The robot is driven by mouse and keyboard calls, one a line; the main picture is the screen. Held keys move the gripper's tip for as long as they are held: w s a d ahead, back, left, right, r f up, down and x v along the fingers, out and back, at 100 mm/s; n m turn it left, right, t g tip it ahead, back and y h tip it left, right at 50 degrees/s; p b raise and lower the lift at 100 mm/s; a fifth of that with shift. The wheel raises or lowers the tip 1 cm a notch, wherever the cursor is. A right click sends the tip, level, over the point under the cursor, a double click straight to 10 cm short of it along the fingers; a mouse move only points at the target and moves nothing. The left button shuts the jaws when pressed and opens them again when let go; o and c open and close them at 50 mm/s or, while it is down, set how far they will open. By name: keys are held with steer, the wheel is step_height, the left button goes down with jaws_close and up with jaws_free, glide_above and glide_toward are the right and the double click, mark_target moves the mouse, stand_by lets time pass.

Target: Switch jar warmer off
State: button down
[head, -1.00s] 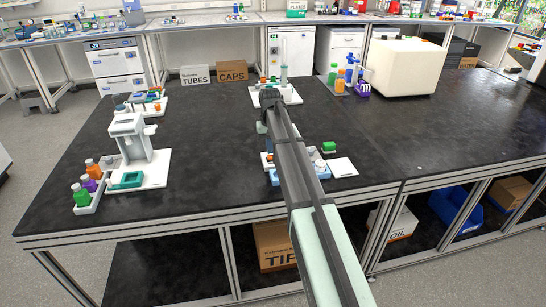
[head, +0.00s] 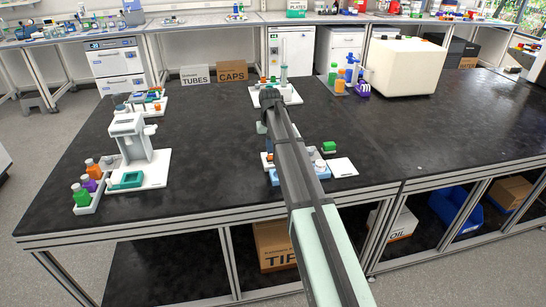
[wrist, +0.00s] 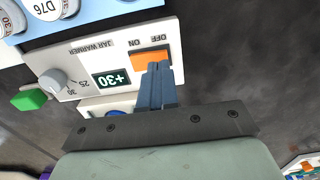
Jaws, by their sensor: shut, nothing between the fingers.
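The jar warmer (wrist: 82,75) fills the upper left of the wrist view, its lettering upside down. Its white panel has an orange rocker switch (wrist: 150,57) beside the OFF and ON labels, a display reading +30, and a round dial (wrist: 55,82). My gripper (wrist: 158,68) is shut and empty. Its blue-grey fingertips are at the switch, overlapping its lower edge on the OFF-label side. I cannot tell whether they press it. The fingers hide part of the switch. In the head view my arm hides the gripper and the switch.
A green block (wrist: 29,98) sits beside the warmer. On the dark bench (head: 220,150), a white device (head: 130,140) and a tray of bottles (head: 88,203) stand at the left. A large white box (head: 405,65) stands at the back right. The bench right of my arm is mostly clear.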

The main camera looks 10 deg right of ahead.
steer(key=shift+f, duration=0.9)
stand_by(0.6)
steer(key=shift+r, duration=3.55)
